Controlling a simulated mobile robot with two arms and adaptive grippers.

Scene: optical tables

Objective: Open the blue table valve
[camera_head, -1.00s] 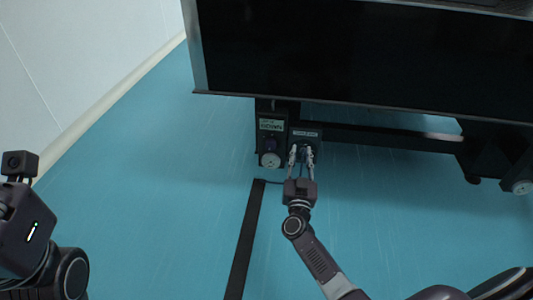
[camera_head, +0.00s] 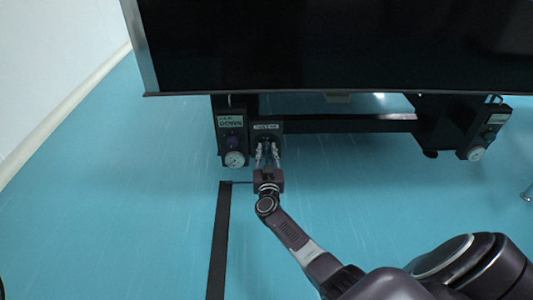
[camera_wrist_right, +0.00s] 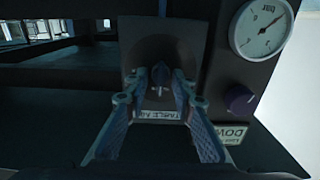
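The table valve (camera_head: 267,143) is a small dark bluish knob on the dark panel under the table, below a white label. In the right wrist view the valve (camera_wrist_right: 160,75) sits in a recessed plate above an upside-down "TABLE AIR" label (camera_wrist_right: 161,114). My right gripper (camera_head: 267,153) reaches up to it from below. In the right wrist view its two fingers (camera_wrist_right: 157,84) stand apart on either side of the valve, with gaps visible. I cannot tell whether a finger touches it. My left gripper is out of view.
Left of the valve are a second panel with a "DOWN" label (camera_head: 230,121), a purple knob (camera_head: 233,143) and a round gauge (camera_head: 235,160). The large dark tabletop (camera_head: 340,50) overhangs above. A black strip (camera_head: 218,240) runs along the blue floor.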

